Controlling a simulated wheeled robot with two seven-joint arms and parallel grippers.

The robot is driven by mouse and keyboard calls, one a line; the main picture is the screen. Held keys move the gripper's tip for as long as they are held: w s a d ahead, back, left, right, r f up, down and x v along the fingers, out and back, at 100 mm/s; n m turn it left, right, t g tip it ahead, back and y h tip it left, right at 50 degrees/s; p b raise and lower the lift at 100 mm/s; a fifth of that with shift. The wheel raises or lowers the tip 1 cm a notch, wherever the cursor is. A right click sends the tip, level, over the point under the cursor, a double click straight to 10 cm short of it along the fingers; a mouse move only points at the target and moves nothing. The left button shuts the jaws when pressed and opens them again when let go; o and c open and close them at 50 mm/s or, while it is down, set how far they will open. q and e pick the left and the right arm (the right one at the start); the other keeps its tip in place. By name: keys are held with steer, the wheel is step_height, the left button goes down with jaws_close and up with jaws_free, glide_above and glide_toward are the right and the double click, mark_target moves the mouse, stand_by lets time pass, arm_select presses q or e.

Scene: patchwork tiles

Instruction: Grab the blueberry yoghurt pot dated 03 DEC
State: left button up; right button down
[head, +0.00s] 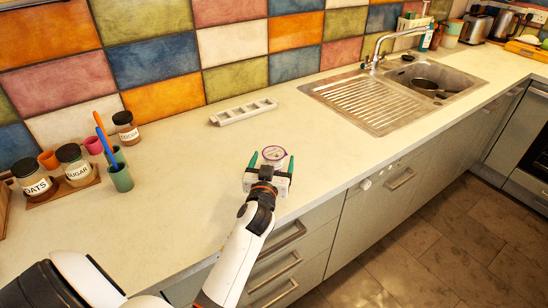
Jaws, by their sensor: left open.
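A small round pot (274,152) with a white and purple lid stands upright on the pale worktop near its front edge. The print on its lid is too small to read, so I cannot tell its flavour or date. My left gripper (271,161) is open at the pot, with one green-tipped finger to the left of it and one to the right. I cannot tell whether either finger touches it. The gripper body hides the pot's lower near side. My right gripper is not in view.
A white slotted rack (243,112) lies behind the pot. Labelled jars (73,163) and a green cup (121,178) holding pens stand at the left. A sink (390,95) with a pan (424,86) is at the right. The worktop around the pot is clear.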

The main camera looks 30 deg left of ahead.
mark_target(276, 147)
arm_select(q)
steer(key=shift+w+a, duration=0.2)
steer(key=shift+w, duration=0.2)
steer(key=x, duration=0.3)
steer(key=p+x, duration=0.1)
steer(key=x, duration=0.1)
steer(key=shift+a+f, duration=0.25)
steer(key=shift+f, duration=0.15)
steer(key=shift+w, duration=0.15)
steer(key=shift+a, duration=0.1)
steer(key=c, duration=1)
steer(key=shift+c, duration=0.4)
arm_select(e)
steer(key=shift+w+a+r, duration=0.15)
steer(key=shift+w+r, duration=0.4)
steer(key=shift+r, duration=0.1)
